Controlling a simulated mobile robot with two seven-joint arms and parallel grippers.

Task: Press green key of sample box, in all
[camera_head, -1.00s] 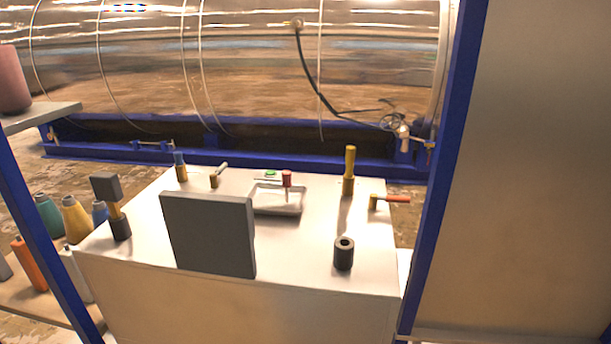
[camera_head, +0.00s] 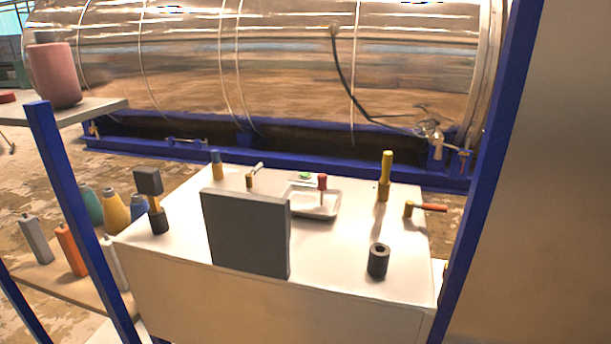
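The sample box seems to be the white box-like bench (camera_head: 340,270) in the middle, with several fittings on its top. A small green key (camera_head: 305,176) lies at the back of a shallow light tray (camera_head: 318,212) set in the top. A red-topped pin (camera_head: 322,186) stands upright in the tray, just right of the green key. A dark grey upright panel (camera_head: 246,234) stands in front, to the left of the tray. Whether the key is pressed cannot be told at this size. Neither of my grippers is in view.
A yellow post (camera_head: 385,176), an orange-handled valve (camera_head: 426,208) and a black cylinder (camera_head: 378,261) stand on the right of the top. A blue post (camera_head: 482,165) rises at right. Bottles (camera_head: 115,212) stand on a low shelf at left. A large metal tank (camera_head: 270,70) lies behind.

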